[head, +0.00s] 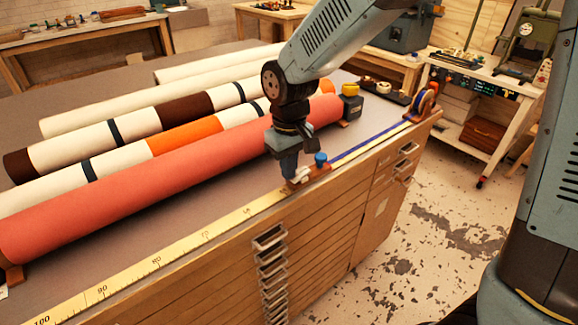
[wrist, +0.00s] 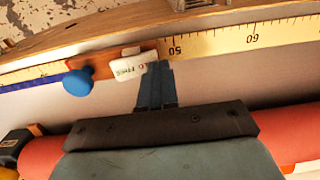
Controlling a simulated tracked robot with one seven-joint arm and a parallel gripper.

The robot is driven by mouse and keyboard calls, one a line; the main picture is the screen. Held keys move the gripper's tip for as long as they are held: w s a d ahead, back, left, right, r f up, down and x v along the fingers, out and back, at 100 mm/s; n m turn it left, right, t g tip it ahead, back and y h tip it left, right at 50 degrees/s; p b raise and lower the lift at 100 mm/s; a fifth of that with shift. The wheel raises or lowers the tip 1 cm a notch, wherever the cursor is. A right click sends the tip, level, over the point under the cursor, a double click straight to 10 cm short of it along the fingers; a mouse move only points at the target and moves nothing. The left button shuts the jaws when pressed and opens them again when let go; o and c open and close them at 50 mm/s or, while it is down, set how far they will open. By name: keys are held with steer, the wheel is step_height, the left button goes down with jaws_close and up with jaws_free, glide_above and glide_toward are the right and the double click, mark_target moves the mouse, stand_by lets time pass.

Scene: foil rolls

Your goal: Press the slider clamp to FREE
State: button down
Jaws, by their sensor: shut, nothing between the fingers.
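The slider clamp (head: 319,168) is an orange-brown block on the measuring rule along the cabinet's front edge. It has a blue knob (head: 321,158), and the block also shows in the wrist view (wrist: 103,68). A white rocker (wrist: 130,72) sits at the block's right end there, with FREE lettered toward the knob and a partly hidden word at the other end. My gripper (wrist: 156,66) is shut and empty, its fingertips at the rocker's end away from the knob. They overlap that end in view; I cannot tell whether they touch it.
A yellow rule (head: 205,239) runs along the front edge, with a blue stretch (head: 370,142) beyond the clamp. A red roll (head: 170,188) lies close behind my gripper, with several other rolls farther back.

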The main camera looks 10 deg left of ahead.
steer(key=shift+r, duration=0.1)
steer(key=shift+r, duration=0.7)
steer(key=shift+r, duration=0.1)
steer(key=shift+r, duration=0.25)
step_height(320, 180, up, 13)
steer(key=s+a, duration=0.1)
steer(key=s, duration=0.1)
steer(key=shift+a, duration=0.4)
steer(key=shift+s, duration=0.1)
